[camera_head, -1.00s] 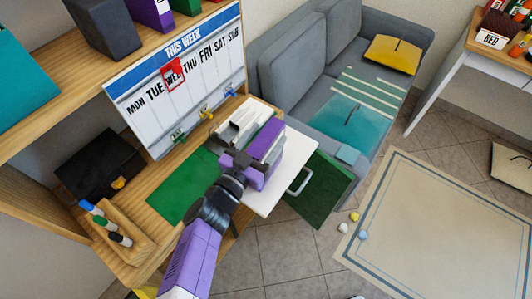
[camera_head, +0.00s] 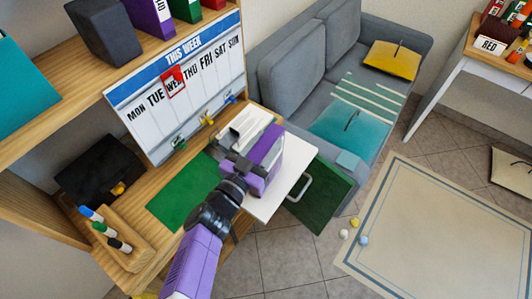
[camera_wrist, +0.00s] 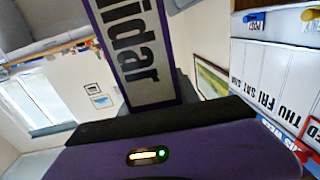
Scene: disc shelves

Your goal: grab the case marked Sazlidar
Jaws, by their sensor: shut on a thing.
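In the wrist view, a case (camera_wrist: 136,48) with purple edges and a silver-grey face stands just beyond my gripper. The letters "lidar" read along its face, and the start of the word is cut off at the top. My gripper (camera_head: 256,150) is shut on this case. In the head view it is above the white-topped surface, beside pale grey cases (camera_head: 246,127). Purple parts crowd together there, so I cannot tell clearly where case and hand meet. The fingertips are hidden in the wrist view.
A weekly calendar board (camera_head: 150,115) stands close behind on the wooden desk (camera_head: 170,170). A pen holder (camera_head: 125,245) and a black box (camera_head: 98,170) are at the left. A grey sofa (camera_head: 285,85) is behind right. The rug (camera_head: 440,235) area is mostly open.

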